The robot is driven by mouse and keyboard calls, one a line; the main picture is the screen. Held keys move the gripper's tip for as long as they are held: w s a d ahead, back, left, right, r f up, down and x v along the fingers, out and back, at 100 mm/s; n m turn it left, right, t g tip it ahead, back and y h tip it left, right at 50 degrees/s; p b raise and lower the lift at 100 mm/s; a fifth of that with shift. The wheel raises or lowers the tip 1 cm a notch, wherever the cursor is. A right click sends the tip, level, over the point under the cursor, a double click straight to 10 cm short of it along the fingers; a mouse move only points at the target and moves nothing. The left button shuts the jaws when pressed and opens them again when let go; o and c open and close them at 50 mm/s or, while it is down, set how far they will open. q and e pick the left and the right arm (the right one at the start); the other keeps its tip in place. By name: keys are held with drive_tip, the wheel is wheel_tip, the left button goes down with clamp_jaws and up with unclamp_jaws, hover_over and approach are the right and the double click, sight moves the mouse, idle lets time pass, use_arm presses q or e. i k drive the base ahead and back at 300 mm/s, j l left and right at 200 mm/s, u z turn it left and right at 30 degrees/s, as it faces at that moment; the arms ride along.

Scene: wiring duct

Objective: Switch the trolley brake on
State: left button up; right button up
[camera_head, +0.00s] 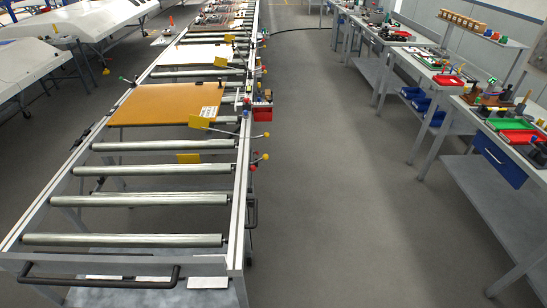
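A long roller trolley (240,205) with a grey metal frame and steel rollers (122,240) runs away from me on the left. A black handle bar (100,282) crosses its near end. Another dark handle (253,212) is on its right side. Yellow plates (200,122) and thin levers with yellow knobs (265,157) sit along its right rail. I cannot tell which part is the brake or whether it is on. Neither of my grippers is in view.
A brown board (165,104) lies on the rollers. A red box (262,112) hangs at the trolley's right rail. Workbenches with tools and trays (520,136) line the right side. The grey floor (340,210) between them is clear. White panels (25,62) stand at left.

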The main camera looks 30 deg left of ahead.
sight(252, 169)
drive_tip(key=u, duration=2.2)
drive_tip(key=i+l, duration=0.15)
drive_tip(key=l, duration=0.3)
drive_tip(key=i+l, duration=0.1)
drive_tip(key=l, duration=0.35)
drive_tip(key=i+l, duration=0.15)
drive_tip(key=l, duration=0.3)
drive_tip(key=i+l, duration=0.15)
drive_tip(key=l, duration=0.3)
drive_tip(key=i+l, duration=0.15)
drive_tip(key=l, duration=0.3)
drive_tip(key=i+l, duration=0.1)
drive_tip(key=l, duration=0.35)
drive_tip(key=i+l, duration=0.15)
drive_tip(key=l, duration=0.3)
drive_tip(key=i+l, duration=0.15)
drive_tip(key=l, duration=0.3)
